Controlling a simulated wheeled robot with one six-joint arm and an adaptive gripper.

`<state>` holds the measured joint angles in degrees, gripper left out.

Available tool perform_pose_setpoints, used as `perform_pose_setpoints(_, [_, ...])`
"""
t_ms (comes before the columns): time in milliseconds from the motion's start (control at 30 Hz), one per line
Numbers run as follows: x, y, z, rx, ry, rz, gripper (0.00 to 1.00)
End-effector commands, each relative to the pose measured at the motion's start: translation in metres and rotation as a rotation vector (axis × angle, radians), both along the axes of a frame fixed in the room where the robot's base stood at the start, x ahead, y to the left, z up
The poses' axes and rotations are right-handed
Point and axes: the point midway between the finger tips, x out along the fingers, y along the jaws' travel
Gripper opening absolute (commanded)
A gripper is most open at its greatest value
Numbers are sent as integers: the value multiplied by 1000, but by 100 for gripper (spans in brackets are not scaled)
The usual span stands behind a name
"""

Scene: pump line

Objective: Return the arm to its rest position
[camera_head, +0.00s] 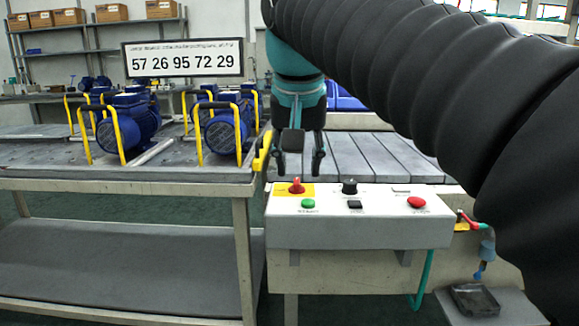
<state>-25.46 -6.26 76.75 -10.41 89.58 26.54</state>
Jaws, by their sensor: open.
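My gripper (302,160) hangs from the teal wrist of my arm, fingers pointing down, just behind and above the white control box. Its dark fingers are apart, with no object visible between them. My arm, in a ribbed black sleeve, arches from the right edge across the upper right of the view. The control box (345,232) carries a red switch on a yellow plate (296,187), a green button (308,203), a black knob (349,187), a black rocker (355,204) and a red button (416,202). The gripper appears apart from these controls.
Blue pumps (128,128) with yellow-framed handles stand on the bench (60,185) at left. A number sign (183,60) stands behind them. A slatted conveyor (375,158) lies behind the box. A hose fitting (487,246) and black tray (474,300) are at lower right.

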Motion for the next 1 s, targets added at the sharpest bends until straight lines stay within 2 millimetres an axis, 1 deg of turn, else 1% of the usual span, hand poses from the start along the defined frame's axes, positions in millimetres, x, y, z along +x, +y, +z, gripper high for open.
perform_pose_setpoints(67, [0, 0, 0, -5, 0, 11, 42])
perform_pose_setpoints(167, [8, 6, 3, -4, -38, 66, 42])
perform_pose_setpoints(233, [13, 11, -5, -7, -46, 103, 42])
perform_pose_setpoints(367, [18, 18, -26, -17, -43, 163, 42])
perform_pose_setpoints(567, [17, 19, -59, -25, -39, 233, 42])
perform_pose_setpoints(667, [12, 14, -77, -29, -37, 259, 42])
perform_pose_setpoints(767, [3, 5, -99, -29, -36, 285, 42])
perform_pose_setpoints(867, [-12, -13, -128, -30, -37, 301, 42])
perform_pose_setpoints(1000, [-42, -43, -173, -25, -43, 302, 42])
